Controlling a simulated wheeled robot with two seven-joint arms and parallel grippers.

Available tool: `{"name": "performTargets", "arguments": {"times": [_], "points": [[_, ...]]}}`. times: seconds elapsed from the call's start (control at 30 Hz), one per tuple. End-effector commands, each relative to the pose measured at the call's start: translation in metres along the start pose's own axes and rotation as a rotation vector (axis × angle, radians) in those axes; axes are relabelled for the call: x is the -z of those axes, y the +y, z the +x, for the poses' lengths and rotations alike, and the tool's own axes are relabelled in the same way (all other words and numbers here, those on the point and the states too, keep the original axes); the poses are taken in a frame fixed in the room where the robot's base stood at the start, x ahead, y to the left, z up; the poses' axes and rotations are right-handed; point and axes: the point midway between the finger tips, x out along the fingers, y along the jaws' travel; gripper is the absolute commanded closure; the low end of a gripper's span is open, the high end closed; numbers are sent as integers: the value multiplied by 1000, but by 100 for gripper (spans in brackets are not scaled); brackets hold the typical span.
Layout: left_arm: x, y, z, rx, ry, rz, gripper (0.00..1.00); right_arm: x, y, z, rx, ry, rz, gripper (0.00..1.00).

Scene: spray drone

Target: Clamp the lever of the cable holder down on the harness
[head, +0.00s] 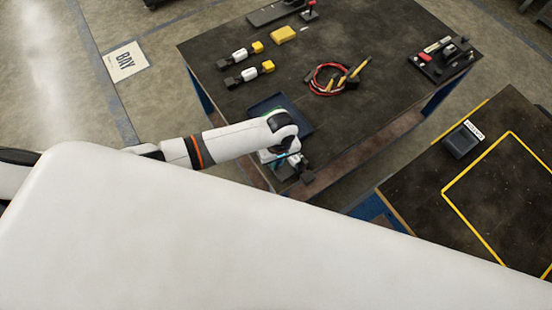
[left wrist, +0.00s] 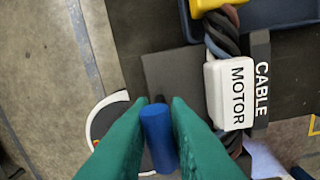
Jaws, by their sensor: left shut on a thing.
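In the left wrist view my left gripper (left wrist: 163,102) has its two green fingers on either side of a blue cylindrical lever handle (left wrist: 158,135) and is shut on it. The handle lies over a dark grey plate (left wrist: 172,75). To the right is the harness, with a white block marked MOTOR (left wrist: 228,95), twisted dark cable (left wrist: 221,38) and a yellow end (left wrist: 212,5). A dark block marked CABLE (left wrist: 261,80) stands beside it. In the head view my left gripper (head: 293,162) is at the workbench's front edge, and its arm partly hides the holder. My right gripper is not visible.
The dark workbench (head: 215,60) carries a blue tray (head: 268,105) just behind my gripper. Farther back lie two harnesses (head: 242,55), a yellow block (head: 284,34) and a red cable coil (head: 322,78). A second table (head: 430,190) stands at right.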

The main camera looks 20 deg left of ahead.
Motion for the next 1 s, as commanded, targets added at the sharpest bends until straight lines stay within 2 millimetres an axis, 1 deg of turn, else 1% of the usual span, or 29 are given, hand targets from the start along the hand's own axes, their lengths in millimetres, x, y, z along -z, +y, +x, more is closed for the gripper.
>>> {"name": "performTargets", "arguments": {"times": [0.03, 0.1, 0.17, 0.27, 0.4, 0.6, 1.0], "points": [[0, -2, -5, -31, 6, -2, 100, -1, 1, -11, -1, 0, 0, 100], [0, -4, -4, -80, 16, -1, 100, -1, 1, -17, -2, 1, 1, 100], [0, -7, -2, -125, 26, 0, 100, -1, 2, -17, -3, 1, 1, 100], [-1, -11, 1, -203, 41, 1, 100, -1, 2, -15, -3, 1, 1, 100], [-3, -17, 5, -310, 63, 2, 100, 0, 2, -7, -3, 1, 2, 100], [-4, -21, 7, -416, 83, 4, 100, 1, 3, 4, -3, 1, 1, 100], [-3, -20, 5, -439, 90, 5, 100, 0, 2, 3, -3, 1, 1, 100]]}}
